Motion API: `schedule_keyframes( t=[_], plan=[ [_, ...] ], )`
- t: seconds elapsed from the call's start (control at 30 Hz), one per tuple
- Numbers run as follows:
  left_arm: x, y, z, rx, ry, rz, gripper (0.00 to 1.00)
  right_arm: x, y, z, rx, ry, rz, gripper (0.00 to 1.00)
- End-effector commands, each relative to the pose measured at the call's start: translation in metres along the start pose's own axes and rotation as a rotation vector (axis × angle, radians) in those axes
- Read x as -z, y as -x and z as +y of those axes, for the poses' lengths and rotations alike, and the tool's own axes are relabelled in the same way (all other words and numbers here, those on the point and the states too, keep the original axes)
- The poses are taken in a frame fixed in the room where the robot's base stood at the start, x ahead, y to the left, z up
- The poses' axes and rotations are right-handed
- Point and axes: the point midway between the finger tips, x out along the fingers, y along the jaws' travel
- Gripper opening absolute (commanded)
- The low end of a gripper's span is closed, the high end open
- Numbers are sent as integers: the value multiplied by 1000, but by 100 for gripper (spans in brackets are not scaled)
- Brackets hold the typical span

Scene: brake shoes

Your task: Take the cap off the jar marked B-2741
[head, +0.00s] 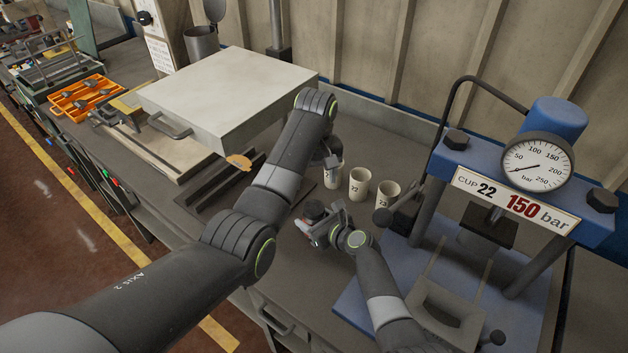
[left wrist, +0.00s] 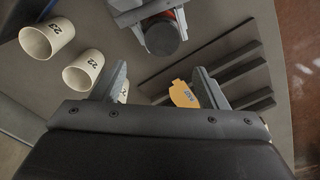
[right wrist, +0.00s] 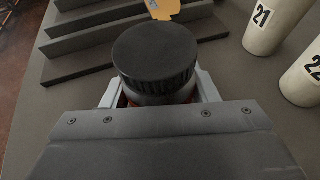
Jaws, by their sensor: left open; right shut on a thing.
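A jar with a ribbed black cap (right wrist: 155,52) is held in my right gripper (head: 318,228). The cap is on the jar and its round top faces the right wrist camera. Only a little of the reddish jar body shows below the cap, and no marking can be read. The cap also shows in the left wrist view (left wrist: 163,38) and in the head view (head: 314,209). My left gripper (left wrist: 160,82) is open and empty, above and behind the jar, near the cup marked 21. In the head view its fingers (head: 331,163) partly cover that cup.
Cups marked 22 (head: 358,184) and 23 (head: 387,195) stand right of my left gripper. A blue press (head: 480,190) with a gauge fills the right side. Dark slotted rails (right wrist: 80,55) with an orange tag (head: 239,161) lie left, beside a large pale box (head: 230,95).

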Motion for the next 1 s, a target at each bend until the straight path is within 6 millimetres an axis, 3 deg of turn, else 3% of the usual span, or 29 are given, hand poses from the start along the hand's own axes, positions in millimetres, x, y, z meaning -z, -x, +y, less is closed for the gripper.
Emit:
schedule_keyframes(
  t=[1.0],
  plan=[
    [7,15,5,41,-1611,41,67,1,0,0,0,0,1,0]
  ],
)
